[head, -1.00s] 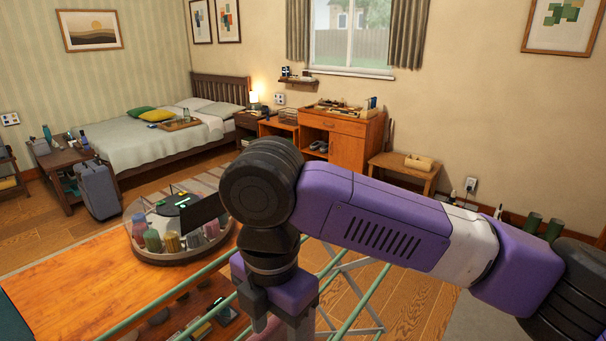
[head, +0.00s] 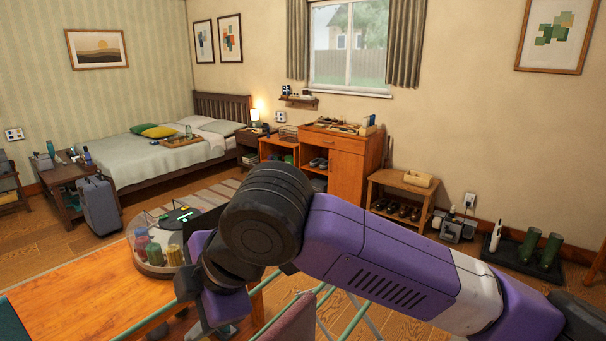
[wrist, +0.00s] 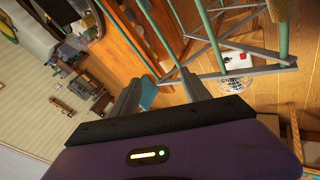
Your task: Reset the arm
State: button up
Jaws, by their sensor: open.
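My purple arm spans the lower right of the head view, bent at a black joint. My gripper hangs at its end and is partly cut off by the bottom edge of the head view. In the wrist view my gripper (wrist: 161,84) shows two grey fingers spread apart with nothing between them. The fingers are over the edge of a wooden table (wrist: 130,42) and a green metal frame (wrist: 204,28). In the head view the wooden table (head: 85,300) lies left of the gripper.
A round clear-sided tray with several jars (head: 152,262) stands on the table near my arm. A bed (head: 150,165), a suitcase (head: 99,204), a wooden cabinet (head: 345,165) and a shoe bench (head: 402,190) stand farther back. Open wooden floor lies between.

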jog(key=a+r+m+t+y+b, duration=0.2)
jog(key=a+r+m+t+y, duration=0.3)
jog(key=r+y, duration=0.4)
jog(key=d+f+m+t+h+b, duration=0.1)
jog(key=d+f+m+t+b, duration=0.15)
jog(key=d+m+t, duration=0.95)
jog(key=s+d+f+m+t+h+b, duration=0.1)
jog(key=s+d+f+m+h, duration=0.35)
jog(key=d+f+h, duration=0.35)
jog(key=s+d+f+m+t+h, duration=0.1)
jog(key=s+d+f+m+h, duration=0.2)
jog(key=d+f+m, duration=0.45)
jog(key=s+d+f+n+g+h+b, duration=0.1)
jog(key=s+d+f+g, duration=0.1)
jog(key=s+d+f, duration=0.2)
jog(key=s+d+f+n+g+h+b, duration=0.1)
jog(key=s+d+f, duration=0.4)
jog(key=s, duration=0.8)
jog(key=s+d+f+n+g+h+b, duration=0.1)
jog(key=s+d+f+g, duration=0.3)
jog(key=s+f, duration=0.5)
jog(key=shift+d+f+n+h+b, duration=0.2)
jog(key=shift+d+n+h+b, duration=0.1)
jog(key=shift+n+b, duration=0.3)
